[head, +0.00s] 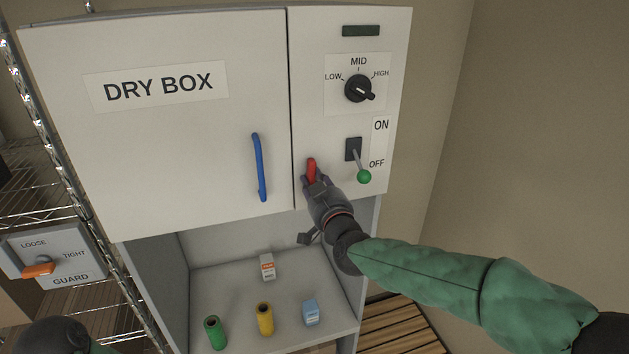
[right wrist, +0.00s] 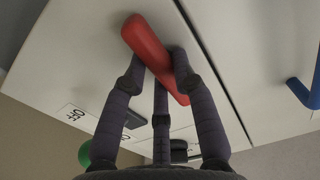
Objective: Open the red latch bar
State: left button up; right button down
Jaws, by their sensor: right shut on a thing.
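The red latch bar (head: 311,167) is on the white front of the dry box, just right of the seam beside the door (head: 170,150). In the head view it stands about upright, its lower part hidden by my fingers. My right gripper (head: 315,181) is shut on it. In the right wrist view the red latch bar (right wrist: 148,45) runs slantwise between the dark fingers of the right gripper (right wrist: 160,75), close to the panel seam. A dark part of my left arm shows at the lower left of the head view; its gripper is not visible.
A blue door handle (head: 259,167) is left of the latch. A green-tipped switch (head: 363,176) and a black dial (head: 359,89) are to the right. A guard panel (head: 45,255) is at left.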

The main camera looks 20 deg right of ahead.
jog(key=shift+f+n, duration=0.1)
jog(key=shift+n, duration=0.3)
jog(key=c, duration=1)
grip_release()
jog(key=s, duration=1.2)
jog(key=shift+d, duration=0.2)
